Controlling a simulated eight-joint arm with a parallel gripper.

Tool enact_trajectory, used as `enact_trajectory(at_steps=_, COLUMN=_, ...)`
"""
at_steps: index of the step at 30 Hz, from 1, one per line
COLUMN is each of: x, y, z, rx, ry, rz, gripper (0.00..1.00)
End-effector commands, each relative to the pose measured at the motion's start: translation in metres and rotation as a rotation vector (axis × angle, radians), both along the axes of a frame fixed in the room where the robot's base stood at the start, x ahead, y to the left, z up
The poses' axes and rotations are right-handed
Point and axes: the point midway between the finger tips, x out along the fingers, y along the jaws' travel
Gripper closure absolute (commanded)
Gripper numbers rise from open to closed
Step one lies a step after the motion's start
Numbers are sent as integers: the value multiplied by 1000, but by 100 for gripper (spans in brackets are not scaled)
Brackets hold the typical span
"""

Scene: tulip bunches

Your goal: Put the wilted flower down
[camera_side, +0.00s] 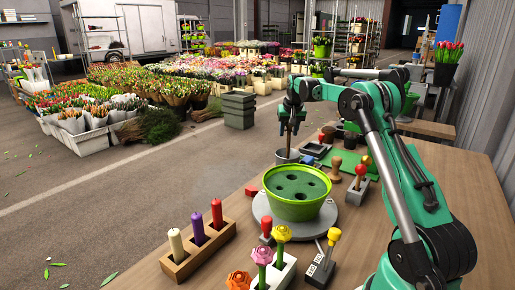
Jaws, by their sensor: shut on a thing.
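My gripper (290,122) points down over the far left part of the wooden table (440,160). It is shut on a thin brown stem (288,143), which looks like the wilted flower. The stem hangs upright with its lower end at a small grey round container (287,156). I cannot tell whether the stem rests inside it or is just above it. The flower's head is not clearly visible at this size. A green pot (297,208) with several dark holes in its top stands on a grey round plate (330,216), in front of my gripper.
A wooden block (198,252) with coloured candle-like pegs stands front left. A white block (279,271) holds bright flowers, beside a dark block (320,270) with a yellow-topped tool. Wooden-handled stamps (335,168) and a blue-topped item (313,149) crowd the area right of my gripper.

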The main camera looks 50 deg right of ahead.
Motion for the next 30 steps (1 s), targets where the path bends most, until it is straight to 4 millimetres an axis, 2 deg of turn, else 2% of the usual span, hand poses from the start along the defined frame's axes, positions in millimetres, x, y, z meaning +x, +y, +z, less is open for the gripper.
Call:
enact_trajectory(at_steps=3, x=0, y=0, z=-19, rx=0, ry=0, rz=1, gripper=100)
enact_trajectory(at_steps=6, x=0, y=0, z=-29, rx=0, ry=0, rz=1, gripper=100)
enact_trajectory(at_steps=29, x=0, y=1, z=-42, rx=0, ry=0, rz=2, gripper=100)
enact_trajectory(at_steps=30, x=0, y=1, z=-42, rx=0, ry=0, rz=2, gripper=54)
